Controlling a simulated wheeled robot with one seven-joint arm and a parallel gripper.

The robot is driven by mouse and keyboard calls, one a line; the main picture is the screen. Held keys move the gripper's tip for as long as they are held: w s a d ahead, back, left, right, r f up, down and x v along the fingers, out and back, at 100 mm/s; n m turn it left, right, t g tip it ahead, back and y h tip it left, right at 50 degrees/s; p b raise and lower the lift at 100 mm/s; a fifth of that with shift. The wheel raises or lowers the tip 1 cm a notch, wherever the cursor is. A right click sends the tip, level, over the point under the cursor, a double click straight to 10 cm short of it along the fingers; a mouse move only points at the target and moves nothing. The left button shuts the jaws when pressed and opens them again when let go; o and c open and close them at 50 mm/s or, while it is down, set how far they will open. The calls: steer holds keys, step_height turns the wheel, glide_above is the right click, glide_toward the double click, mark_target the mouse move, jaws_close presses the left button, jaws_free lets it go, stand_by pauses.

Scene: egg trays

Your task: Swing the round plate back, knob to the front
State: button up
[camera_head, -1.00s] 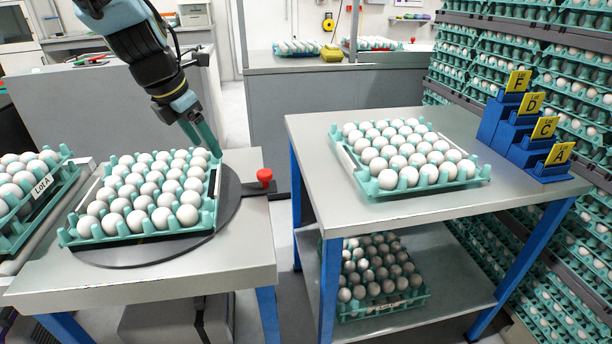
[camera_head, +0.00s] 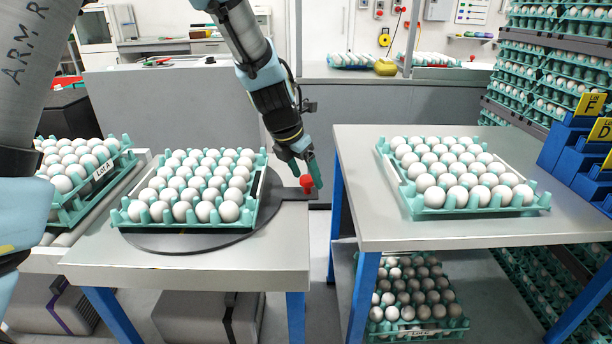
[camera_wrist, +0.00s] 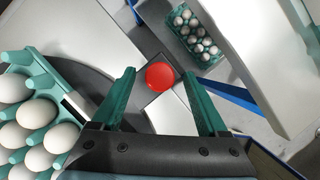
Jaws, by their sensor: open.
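The round dark plate (camera_head: 187,241) lies on the left table, with a tray of white eggs (camera_head: 122,222) on it. The red knob (camera_head: 307,184) sits on an arm (camera_head: 291,193) at the plate's right side, by the table's right edge. My gripper (camera_head: 304,168) is open just above the knob. In the wrist view the knob (camera_wrist: 160,76) shows ahead between the two green fingers (camera_wrist: 162,92), apart from both. The plate (camera_wrist: 92,80) and part of its egg tray (camera_wrist: 62,90) show at the left there.
The right table (camera_head: 400,236) holds another egg tray (camera_head: 405,195) and blue stands with yellow letter cards (camera_head: 591,104). A tray labelled Lot A (camera_head: 127,157) stands at the far left. A gap separates the two tables.

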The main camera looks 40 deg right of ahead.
steer(key=shift+d+f, duration=0.1)
steer(key=shift+f, duration=0.05)
jaws_close()
stand_by(0.6)
stand_by(0.9)
